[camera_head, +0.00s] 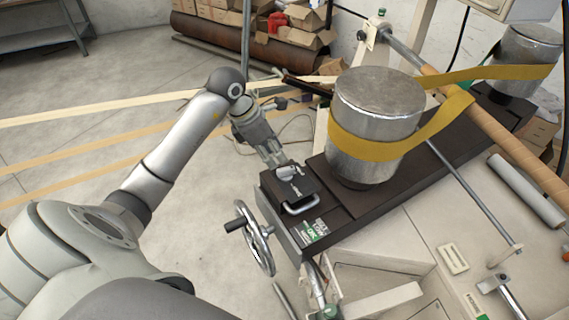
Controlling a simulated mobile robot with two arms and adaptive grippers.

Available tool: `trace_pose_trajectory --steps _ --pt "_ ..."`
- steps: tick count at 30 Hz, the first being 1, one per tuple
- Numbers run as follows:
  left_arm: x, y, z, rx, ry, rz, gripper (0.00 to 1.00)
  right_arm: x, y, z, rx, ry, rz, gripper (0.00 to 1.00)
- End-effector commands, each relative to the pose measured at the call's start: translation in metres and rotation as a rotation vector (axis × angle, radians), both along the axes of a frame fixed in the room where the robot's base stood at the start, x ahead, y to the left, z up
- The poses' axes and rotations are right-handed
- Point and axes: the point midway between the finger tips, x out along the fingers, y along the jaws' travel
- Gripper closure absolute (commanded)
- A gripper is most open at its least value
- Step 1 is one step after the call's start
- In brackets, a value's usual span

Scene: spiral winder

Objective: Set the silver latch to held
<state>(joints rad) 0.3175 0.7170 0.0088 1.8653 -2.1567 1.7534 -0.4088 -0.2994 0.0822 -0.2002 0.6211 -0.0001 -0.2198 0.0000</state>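My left gripper (277,158) reaches down from my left arm to the near left end of the dark machine bed (340,208). Its fingertips are at or just behind a small silver latch (288,173) on a black block. I cannot tell whether they touch the latch, or whether the fingers are open or shut. A bent silver handle (301,209) is on the same block, nearer to me. The latch is small and partly hidden by the gripper, so its setting is not clear. My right gripper is not in view.
A large silver roller (378,95) with a yellow belt (365,148) stands right of the gripper. A handwheel (257,240) is on the bed's near end. A long tan roll (500,135) is at the right. Pale strips cross the left side above open floor.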

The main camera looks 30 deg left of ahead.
Motion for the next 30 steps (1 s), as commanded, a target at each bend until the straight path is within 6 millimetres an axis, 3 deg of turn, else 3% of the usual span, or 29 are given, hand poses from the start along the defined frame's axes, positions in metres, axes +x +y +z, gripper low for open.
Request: trace_pose_trajectory --steps 6,12,23,30 --pt "0.012 -0.012 -0.037 -0.006 0.003 0.000 0.64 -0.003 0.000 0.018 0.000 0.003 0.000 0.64" --pt "0.020 -0.017 -0.061 -0.004 0.000 0.000 0.64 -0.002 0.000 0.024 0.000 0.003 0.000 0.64" --pt "0.022 -0.019 -0.069 -0.001 -0.002 -0.001 0.64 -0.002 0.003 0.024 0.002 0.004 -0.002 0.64" --pt "0.022 -0.018 -0.068 -0.001 -0.002 -0.001 0.91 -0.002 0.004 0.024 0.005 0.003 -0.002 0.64"
